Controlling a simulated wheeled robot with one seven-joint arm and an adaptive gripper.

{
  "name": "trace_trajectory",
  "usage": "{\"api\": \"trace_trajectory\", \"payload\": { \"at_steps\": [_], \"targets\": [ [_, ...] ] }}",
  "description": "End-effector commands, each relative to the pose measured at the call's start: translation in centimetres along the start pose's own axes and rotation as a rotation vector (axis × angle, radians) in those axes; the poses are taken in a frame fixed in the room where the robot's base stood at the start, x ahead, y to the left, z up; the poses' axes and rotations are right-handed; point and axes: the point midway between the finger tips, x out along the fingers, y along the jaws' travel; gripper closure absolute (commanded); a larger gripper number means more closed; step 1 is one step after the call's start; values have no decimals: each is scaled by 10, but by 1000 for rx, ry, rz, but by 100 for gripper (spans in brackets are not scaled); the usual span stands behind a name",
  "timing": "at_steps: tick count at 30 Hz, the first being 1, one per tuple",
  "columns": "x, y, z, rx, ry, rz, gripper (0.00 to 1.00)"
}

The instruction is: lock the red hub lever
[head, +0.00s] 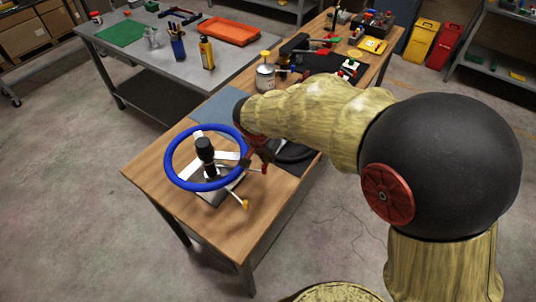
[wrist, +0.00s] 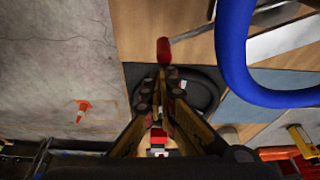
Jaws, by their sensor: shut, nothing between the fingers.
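The red hub lever (head: 263,169) sticks out to the right from beneath the blue steering wheel (head: 168,160), with a red grip at its end. In the wrist view its red grip (wrist: 163,50) is just beyond my fingertips, and a pale rod runs from it to the right. My gripper (head: 256,161) is beside the wheel's right rim, close to the red grip. In the wrist view my gripper (wrist: 163,78) is shut and empty. I cannot tell whether the fingertips touch the grip. My arm hides part of the bench behind the wheel.
A lever with a yellow tip (head: 245,204) points toward the front of the wooden bench (head: 150,175). A black ring (wrist: 207,92) lies below my fingers. Metal canister (head: 265,77) and other parts stand farther back. The bench's front left is clear.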

Motion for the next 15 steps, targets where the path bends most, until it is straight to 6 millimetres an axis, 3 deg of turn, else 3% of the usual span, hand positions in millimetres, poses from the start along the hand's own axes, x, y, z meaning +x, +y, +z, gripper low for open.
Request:
{"api": "trace_trajectory", "payload": {
  "at_steps": [8,15],
  "targets": [
    [-11,14,35,178,0,62,100],
    [-18,18,51,183,0,64,100]
  ]
}}
